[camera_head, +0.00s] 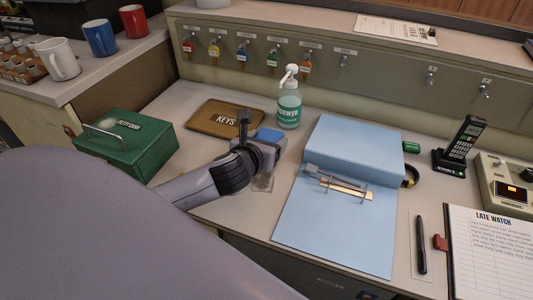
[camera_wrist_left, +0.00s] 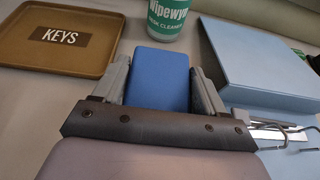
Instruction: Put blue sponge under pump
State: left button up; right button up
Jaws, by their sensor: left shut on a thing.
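The blue sponge (camera_wrist_left: 161,76) is between the two fingers of my left gripper (camera_wrist_left: 158,92), which is shut on it. In the head view the sponge (camera_head: 269,134) shows as a small blue block at the end of my left gripper (camera_head: 262,146). The pump (camera_head: 289,103) is a bottle of green liquid with a white pump head, standing upright on the desk just beyond the sponge. Its lower label (camera_wrist_left: 166,14) shows past the sponge in the wrist view. I cannot tell the sponge's exact height above the desk. My right gripper is not in view.
A brown KEYS tray (camera_head: 205,117) lies left of the pump, and a green box (camera_head: 124,142) is further left. An open light blue binder (camera_head: 345,225) lies to the right. A cordless phone (camera_head: 461,145) stands further right. Key hooks line the panel behind.

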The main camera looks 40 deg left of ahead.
pick_arm(q)
jog(key=shift+f+b, duration=0.4)
jog(key=shift+f, duration=1.35)
jog(key=shift+f, duration=0.15)
jog(key=o, duration=1)
jog(key=shift+o, duration=0.2)
